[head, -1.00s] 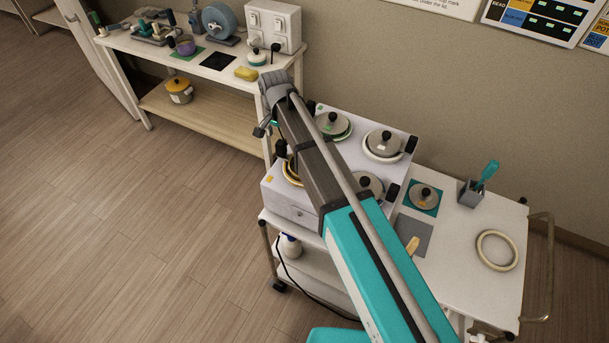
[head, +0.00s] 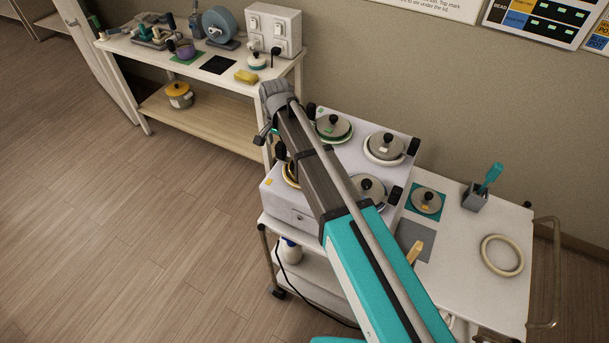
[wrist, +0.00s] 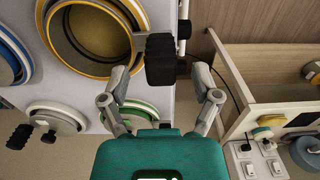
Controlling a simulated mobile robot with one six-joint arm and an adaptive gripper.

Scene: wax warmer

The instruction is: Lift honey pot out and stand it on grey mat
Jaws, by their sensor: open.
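The honey pot sits in the front-left well of the white warmer (head: 290,207), mostly hidden behind my arm in the head view, where its yellow rim (head: 289,174) shows. In the wrist view the honey pot (wrist: 95,38) is lidless, with a yellow-brown inside. Its black handle (wrist: 160,62) sticks out over the warmer's edge. My gripper (wrist: 168,72) is open, with one finger on each side of the handle in that view. I cannot tell whether the fingers touch it. The grey mat (head: 417,238) lies bare on the cart right of the warmer, partly covered by my arm.
Several lidded pots, such as one at the back right (head: 385,147), fill the other wells. A lid (head: 427,199) rests on a teal mat (head: 413,211). A wooden stick (head: 414,252) shows beside the grey mat. A cream ring (head: 502,254) and a tool holder (head: 474,197) stand farther right.

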